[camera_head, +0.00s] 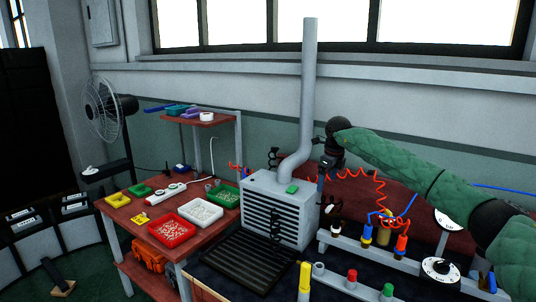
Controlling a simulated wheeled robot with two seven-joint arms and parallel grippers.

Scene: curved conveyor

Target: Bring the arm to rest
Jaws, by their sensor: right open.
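My right arm (400,165), in a green padded sleeve, comes in from the right edge and reaches left across the back of the workbench. Its black gripper (329,160) hangs at the arm's end, just right of the grey vertical pipe, above the rear of the workbench. The gripper is open, and I see nothing held in it. The fingertips are small and dark, so their exact gap is hard to make out. My left gripper is not in view.
A grey vented box (285,205) with a tall pipe (309,85) stands close to the gripper. Red coiled cords and coloured tools (383,232) stand below the arm. A red side table (140,212) holds trays. A fan (103,110) stands at left.

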